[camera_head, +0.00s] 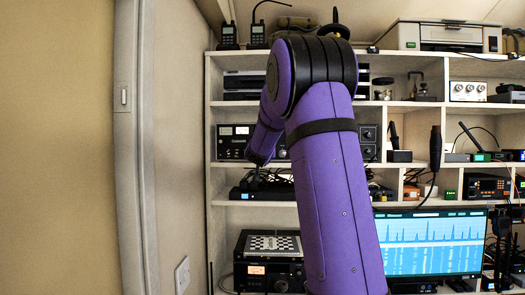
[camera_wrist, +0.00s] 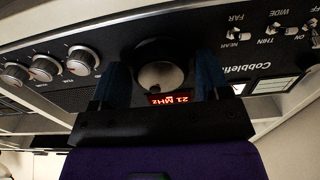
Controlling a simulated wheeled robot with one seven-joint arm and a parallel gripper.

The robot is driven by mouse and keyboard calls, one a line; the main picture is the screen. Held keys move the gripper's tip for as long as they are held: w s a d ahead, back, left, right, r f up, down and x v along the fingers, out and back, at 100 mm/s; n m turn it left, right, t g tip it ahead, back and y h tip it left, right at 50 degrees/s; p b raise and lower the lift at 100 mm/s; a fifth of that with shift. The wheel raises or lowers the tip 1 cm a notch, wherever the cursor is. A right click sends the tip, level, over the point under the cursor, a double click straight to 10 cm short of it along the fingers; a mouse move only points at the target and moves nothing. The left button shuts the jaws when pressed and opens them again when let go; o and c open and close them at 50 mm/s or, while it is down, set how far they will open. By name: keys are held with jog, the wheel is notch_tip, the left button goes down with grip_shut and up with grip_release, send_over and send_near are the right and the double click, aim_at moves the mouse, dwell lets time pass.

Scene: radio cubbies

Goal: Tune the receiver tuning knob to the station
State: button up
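In the wrist view, a black receiver panel (camera_wrist: 215,45) marked "Cobblefield" fills the upper part, seen upside down. The large round tuning knob (camera_wrist: 160,75), dark with a silver face, is in the middle. A red display (camera_wrist: 168,99) reading about "21 MHz" shows just below it, partly hidden by my gripper. My gripper (camera_wrist: 161,62) has its two blue fingers on either side of the knob. Whether they touch it I cannot tell. In the head view, the black receiver (camera_head: 233,142) with lit meters is on the middle shelf.
Several small knobs (camera_wrist: 45,68) line one side of the panel, and toggle switches (camera_wrist: 240,35) the other. In the head view, shelves hold other radios. A monitor (camera_head: 430,243) with a spectrum is lower right, and a chessboard (camera_head: 272,245) lies on another radio below.

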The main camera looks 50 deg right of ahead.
jog(key=c, duration=0.6)
jog(key=shift+m, duration=2.3)
jog(key=o, duration=0.9)
jog(key=v, duration=1.1)
